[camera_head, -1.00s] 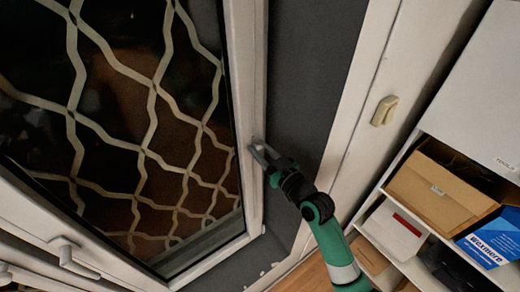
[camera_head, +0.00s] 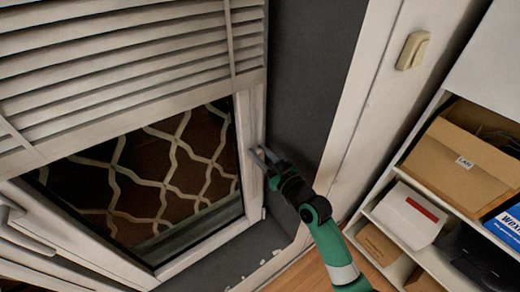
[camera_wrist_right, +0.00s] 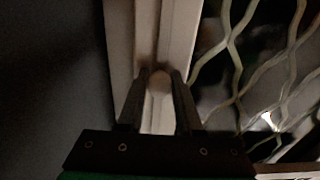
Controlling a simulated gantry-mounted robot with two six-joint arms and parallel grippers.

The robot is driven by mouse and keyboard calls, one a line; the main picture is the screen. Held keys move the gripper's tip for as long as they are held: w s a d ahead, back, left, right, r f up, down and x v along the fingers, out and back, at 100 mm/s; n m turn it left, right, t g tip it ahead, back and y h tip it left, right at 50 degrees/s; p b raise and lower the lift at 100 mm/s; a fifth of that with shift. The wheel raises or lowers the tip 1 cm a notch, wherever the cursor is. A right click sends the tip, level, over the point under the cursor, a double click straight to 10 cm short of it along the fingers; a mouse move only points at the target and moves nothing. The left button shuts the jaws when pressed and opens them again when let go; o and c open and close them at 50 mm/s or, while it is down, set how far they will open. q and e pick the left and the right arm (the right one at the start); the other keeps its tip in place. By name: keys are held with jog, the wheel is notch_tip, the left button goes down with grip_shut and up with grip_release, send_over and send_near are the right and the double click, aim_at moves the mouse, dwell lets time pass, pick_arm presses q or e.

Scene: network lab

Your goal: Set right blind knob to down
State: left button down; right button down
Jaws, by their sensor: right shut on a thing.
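The slatted blind (camera_head: 130,65) covers the upper part of the window in the head view; its bottom edge hangs partway down the glass. The knob (camera_wrist_right: 160,82) is a small rounded pale piece on the white window frame in the right wrist view. My right gripper (camera_head: 264,156) is at the right side of the window frame (camera_head: 248,120) in the head view. In the right wrist view its two fingers (camera_wrist_right: 159,92) stand on either side of the knob and are shut on it. In the head view the knob is too small to make out. My left gripper is out of view.
Patterned lattice (camera_head: 165,170) shows through the glass below the blind. A window handle (camera_head: 10,212) is at the left edge. A light switch (camera_head: 412,50) is on the white wall at right, above a shelf (camera_head: 385,215) with boxes. A dark grey wall strip lies beside the frame.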

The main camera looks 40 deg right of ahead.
notch_tip(320, 180, down, 26)
jog(key=b, duration=2)
jog(key=shift+r+b, duration=0.25)
jog(key=shift+b, duration=0.1)
jog(key=shift+f, duration=0.25)
jog(key=c, duration=0.7)
grip_release()
jog(key=shift+o, duration=0.6)
jog(key=shift+s+r, duration=0.2)
jog(key=shift+s, duration=0.05)
jog(key=p, duration=0.2)
send_near(255, 192)
jog(key=s, duration=0.5)
jog(key=shift+a+f, duration=0.2)
jog(key=shift+a, duration=0.1)
